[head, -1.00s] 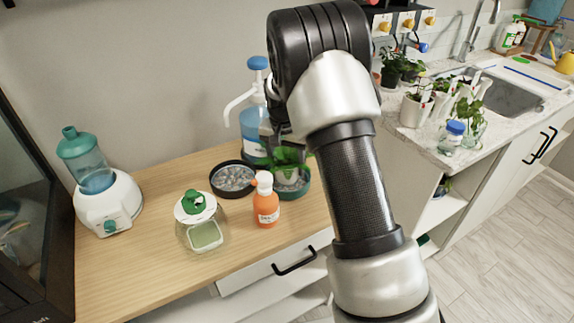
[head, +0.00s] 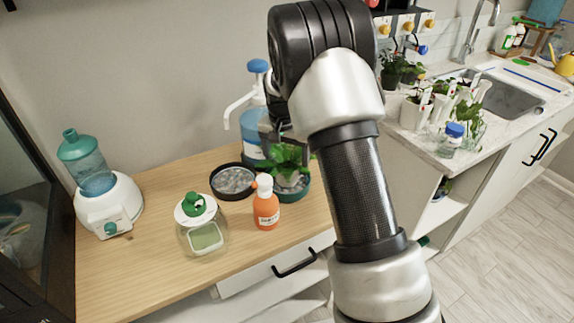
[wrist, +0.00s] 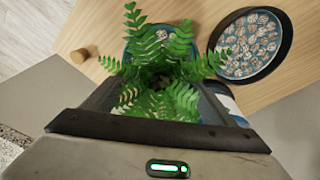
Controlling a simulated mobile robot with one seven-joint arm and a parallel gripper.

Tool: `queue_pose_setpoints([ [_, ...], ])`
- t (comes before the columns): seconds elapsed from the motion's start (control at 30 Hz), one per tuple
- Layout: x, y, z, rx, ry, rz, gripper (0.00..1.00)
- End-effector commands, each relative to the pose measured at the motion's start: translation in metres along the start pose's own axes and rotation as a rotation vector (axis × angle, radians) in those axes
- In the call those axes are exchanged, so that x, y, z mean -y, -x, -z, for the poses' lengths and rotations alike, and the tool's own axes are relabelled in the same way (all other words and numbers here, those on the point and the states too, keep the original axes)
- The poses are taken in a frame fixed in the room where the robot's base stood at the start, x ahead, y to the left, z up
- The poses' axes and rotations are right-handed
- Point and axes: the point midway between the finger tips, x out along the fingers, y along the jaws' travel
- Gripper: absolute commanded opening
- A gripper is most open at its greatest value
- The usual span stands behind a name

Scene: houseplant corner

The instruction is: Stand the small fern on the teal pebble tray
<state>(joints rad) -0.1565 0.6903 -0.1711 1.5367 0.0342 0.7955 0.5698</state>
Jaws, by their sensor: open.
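The small fern (head: 288,158), with bright green fronds in a pale pot, stands upright on the teal pebble tray (head: 302,193) on the wooden counter. My gripper (head: 272,132) is just above and behind the fern, partly hidden by my arm. In the wrist view my gripper (wrist: 155,95) is open, its fingers on either side of the fern (wrist: 160,68), whose fronds spread up between and over them. The fronds hide the pot there. Only a bit of the teal tray's rim (wrist: 128,50) shows beyond the leaves.
A black pebble tray (head: 233,181) lies just left of the teal one. An orange bottle (head: 265,205) stands close in front, a glass jar (head: 200,228) left of it. A blue pump jug (head: 252,122) stands behind. The counter's left part has free room.

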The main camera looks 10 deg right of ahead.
Motion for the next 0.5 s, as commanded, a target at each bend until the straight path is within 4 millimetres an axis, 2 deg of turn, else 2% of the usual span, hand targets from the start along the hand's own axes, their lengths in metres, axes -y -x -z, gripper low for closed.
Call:
queue_pose_setpoints([
  [0.1,0.001,0.030,0.001,-0.003,0.001,0.002,0.79],
  [0.3,0.000,0.071,0.000,-0.002,0.000,0.002,0.79],
  [0.5,0.000,0.096,0.000,-0.001,0.000,0.001,0.79],
])
